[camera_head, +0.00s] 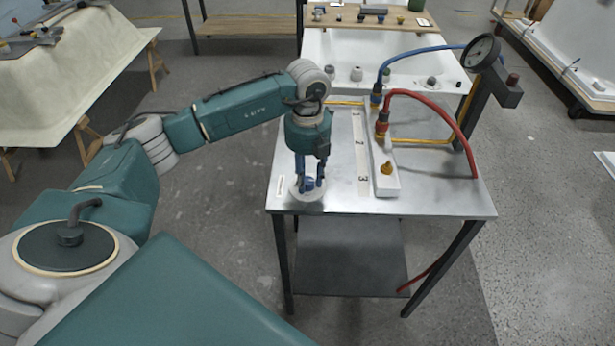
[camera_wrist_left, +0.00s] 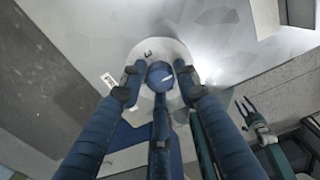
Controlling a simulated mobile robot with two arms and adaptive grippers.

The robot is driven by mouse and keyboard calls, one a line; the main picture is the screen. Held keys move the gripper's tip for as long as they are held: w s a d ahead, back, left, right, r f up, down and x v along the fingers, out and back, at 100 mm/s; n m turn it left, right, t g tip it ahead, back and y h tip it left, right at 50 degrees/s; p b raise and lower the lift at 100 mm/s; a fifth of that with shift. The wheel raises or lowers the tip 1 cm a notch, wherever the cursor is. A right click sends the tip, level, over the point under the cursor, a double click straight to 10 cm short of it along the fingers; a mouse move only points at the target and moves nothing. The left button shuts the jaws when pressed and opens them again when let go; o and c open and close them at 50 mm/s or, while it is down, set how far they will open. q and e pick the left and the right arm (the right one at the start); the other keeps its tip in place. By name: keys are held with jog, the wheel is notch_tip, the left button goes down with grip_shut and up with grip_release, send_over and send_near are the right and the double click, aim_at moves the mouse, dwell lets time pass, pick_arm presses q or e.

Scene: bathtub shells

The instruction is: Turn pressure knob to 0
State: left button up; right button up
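The knob (camera_head: 308,184) is small, round and blue, with a pale mark on its top. It sits on a whitish round base (camera_head: 297,194) at the front left corner of the metal table. My left gripper (camera_head: 309,181) reaches down over it. In the left wrist view the blue knob (camera_wrist_left: 160,75) lies between the tips of the blue fingers (camera_wrist_left: 158,82). The fingers are very close to its sides; I cannot tell whether they touch it. The pressure gauge (camera_head: 481,52) is round, on a dark post, its reading too small to make out. My right gripper (camera_wrist_left: 250,108) appears open and empty.
A numbered strip (camera_head: 359,150) lies right of the knob. White tub shells stand behind.

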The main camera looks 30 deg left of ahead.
aim_at(308, 180)
pick_arm(q)
jog(key=shift+o, duration=0.9)
notch_tip(308, 180, up, 12)
dwell(0.3)
